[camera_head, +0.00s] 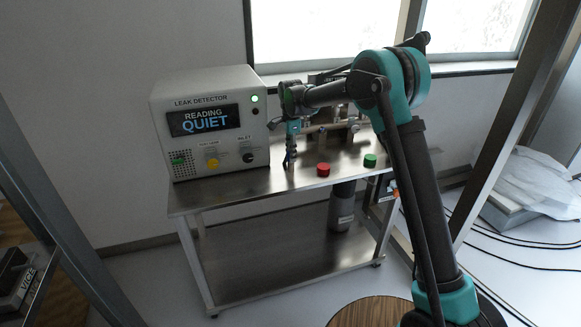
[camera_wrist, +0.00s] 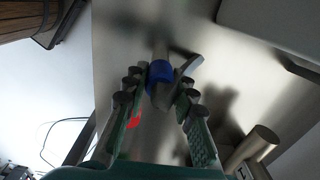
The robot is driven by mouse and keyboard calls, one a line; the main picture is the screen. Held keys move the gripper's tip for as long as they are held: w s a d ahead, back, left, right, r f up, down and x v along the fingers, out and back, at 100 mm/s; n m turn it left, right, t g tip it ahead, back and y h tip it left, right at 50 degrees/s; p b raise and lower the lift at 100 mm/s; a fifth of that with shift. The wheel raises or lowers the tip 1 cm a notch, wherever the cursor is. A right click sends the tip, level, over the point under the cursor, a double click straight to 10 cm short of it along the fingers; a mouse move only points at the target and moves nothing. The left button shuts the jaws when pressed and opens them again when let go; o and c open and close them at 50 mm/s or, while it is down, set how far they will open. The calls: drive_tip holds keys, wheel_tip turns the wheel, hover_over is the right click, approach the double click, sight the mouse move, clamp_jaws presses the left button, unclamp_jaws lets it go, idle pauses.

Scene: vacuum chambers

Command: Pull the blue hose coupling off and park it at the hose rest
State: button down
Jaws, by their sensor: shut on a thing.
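The blue hose coupling (camera_wrist: 159,84) shows in the wrist view between the fingertips of my gripper (camera_wrist: 161,90), which is shut on it. A pale metal pipe end runs up from the coupling, and a grey curved piece lies right beside it. In the head view my gripper (camera_head: 291,152) points down over the front of the steel bench, near the leak detector's right side. The coupling is too small there to make out clearly. I cannot tell whether it is still joined to its fitting, and I cannot pick out the hose rest.
The leak detector (camera_head: 209,124) reads QUIET and stands on the left of the steel bench (camera_head: 235,192). A red knob (camera_head: 323,170) and a green knob (camera_head: 370,160) are right of my gripper. Metal piping (camera_head: 345,127) stands behind. Black cables (camera_head: 520,262) lie on the floor at right.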

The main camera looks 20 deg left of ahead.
drive_tip(key=shift+f, duration=0.1)
drive_tip(key=c, duration=1.2)
unclamp_jaws()
drive_tip(key=shift+o, duration=0.2)
drive_tip(key=shift+r, duration=3.5)
